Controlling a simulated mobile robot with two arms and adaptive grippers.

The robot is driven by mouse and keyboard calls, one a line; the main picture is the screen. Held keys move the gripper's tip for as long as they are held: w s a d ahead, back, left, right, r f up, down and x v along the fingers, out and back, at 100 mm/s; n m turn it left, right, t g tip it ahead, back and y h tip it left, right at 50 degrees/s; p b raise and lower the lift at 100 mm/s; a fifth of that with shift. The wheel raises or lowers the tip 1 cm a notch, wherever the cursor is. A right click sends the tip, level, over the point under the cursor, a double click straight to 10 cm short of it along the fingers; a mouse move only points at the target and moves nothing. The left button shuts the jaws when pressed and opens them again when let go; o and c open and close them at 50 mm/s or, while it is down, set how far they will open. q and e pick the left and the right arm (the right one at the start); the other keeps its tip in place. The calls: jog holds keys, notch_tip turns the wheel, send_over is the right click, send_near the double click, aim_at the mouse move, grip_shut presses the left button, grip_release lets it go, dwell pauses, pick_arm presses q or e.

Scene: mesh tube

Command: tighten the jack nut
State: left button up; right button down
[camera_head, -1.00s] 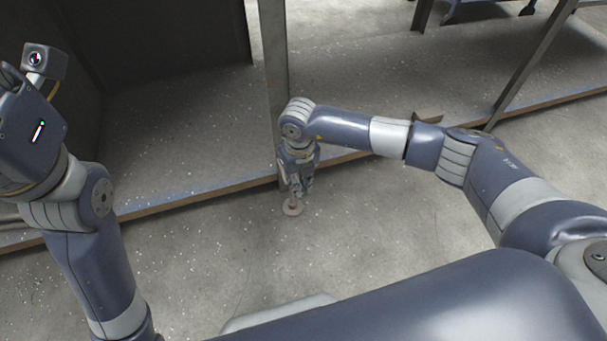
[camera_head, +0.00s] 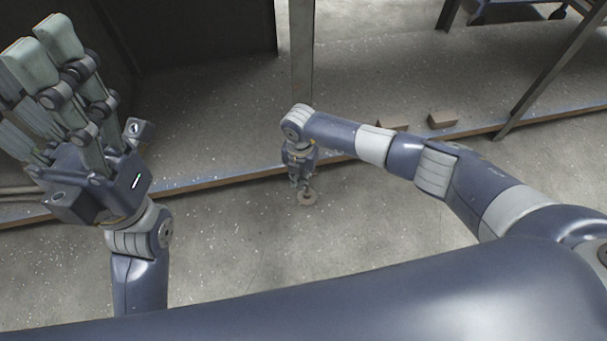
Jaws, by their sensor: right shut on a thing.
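A small round jack foot (camera_head: 309,199) stands on the concrete floor just in front of the frame's lower rail. My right gripper (camera_head: 304,186) points down right above this foot and is shut on the jack, at what appears to be the jack nut. The nut itself is hidden by the fingers and too small to make out. My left gripper (camera_head: 50,75) is raised at the upper left, far from the jack. Its fingers are spread, with nothing between them.
An upright metal post (camera_head: 301,85) rises behind my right gripper. A low rail (camera_head: 220,181) runs across the floor. Two small brown blocks (camera_head: 442,120) lie by it at the right. A slanted post (camera_head: 550,80) stands farther right. The floor in front is clear.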

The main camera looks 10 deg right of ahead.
jog(key=shift+a, duration=0.1)
dwell(0.5)
jog(key=c, duration=1.6)
grip_release()
notch_tip(320, 180, up, 12)
